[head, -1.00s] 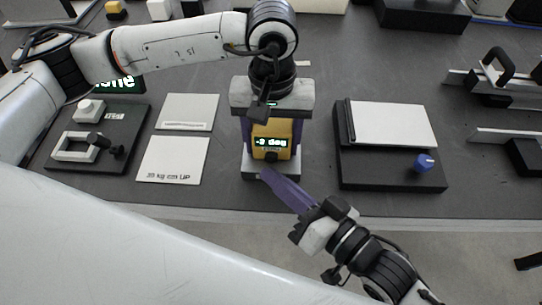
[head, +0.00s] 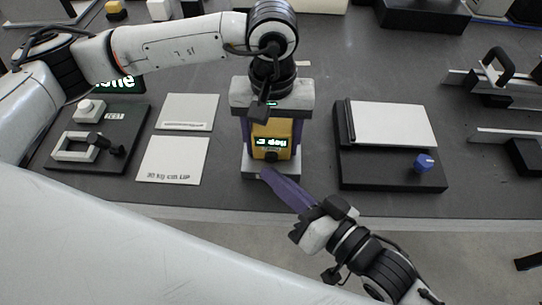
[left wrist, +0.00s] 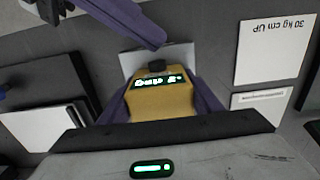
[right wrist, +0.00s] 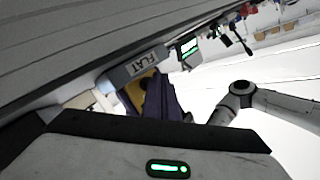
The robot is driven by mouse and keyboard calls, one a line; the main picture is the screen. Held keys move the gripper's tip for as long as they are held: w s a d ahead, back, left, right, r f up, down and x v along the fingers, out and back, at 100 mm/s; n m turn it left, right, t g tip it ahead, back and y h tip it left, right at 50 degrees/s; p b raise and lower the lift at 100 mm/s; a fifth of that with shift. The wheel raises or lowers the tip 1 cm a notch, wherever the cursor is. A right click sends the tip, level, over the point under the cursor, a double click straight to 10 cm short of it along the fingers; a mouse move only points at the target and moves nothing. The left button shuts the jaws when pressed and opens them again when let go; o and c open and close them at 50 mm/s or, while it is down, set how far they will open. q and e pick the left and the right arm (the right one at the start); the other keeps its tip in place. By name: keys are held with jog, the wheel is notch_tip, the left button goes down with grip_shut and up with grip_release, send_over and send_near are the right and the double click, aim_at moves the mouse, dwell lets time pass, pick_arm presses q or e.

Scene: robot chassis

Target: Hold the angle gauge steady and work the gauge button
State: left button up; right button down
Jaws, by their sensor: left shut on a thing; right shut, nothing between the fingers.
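The angle gauge (head: 260,151) is a yellow box with a lit green display and a black button (head: 271,157) on its front; it stands at a pale block (head: 256,174). My left gripper (head: 272,146) comes down from above, its purple fingers shut on the gauge's two sides. The gauge (left wrist: 160,103) and button (left wrist: 157,66) also show in the left wrist view. My right gripper (head: 266,172) is shut and empty, its tips just in front of and below the button, apparently apart from it.
A black base with a white plate and blue knob (head: 424,163) lies right of the gauge. Two pale cards (head: 172,160) and a black board with a white clamp lie left. The pale block carries a FLAT label (right wrist: 145,62). The table's front edge runs below.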

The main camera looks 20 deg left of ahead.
jog(key=shift+w+a, duration=0.1)
jog(key=shift+w, duration=0.25)
jog(key=shift+w+a, duration=0.15)
jog(key=shift+w, duration=0.4)
dwell(0.8)
jog(key=shift+s, duration=0.1)
jog(key=shift+s+d, duration=0.3)
jog(key=shift+s, duration=0.55)
jog(key=shift+s+d, duration=0.25)
jog(key=shift+s, duration=0.55)
jog(key=shift+s+d, duration=0.2)
jog(key=shift+s, duration=0.6)
jog(key=shift+s+d, duration=0.25)
jog(key=shift+s, duration=0.55)
pick_arm(q)
jog(key=o, duration=1.2)
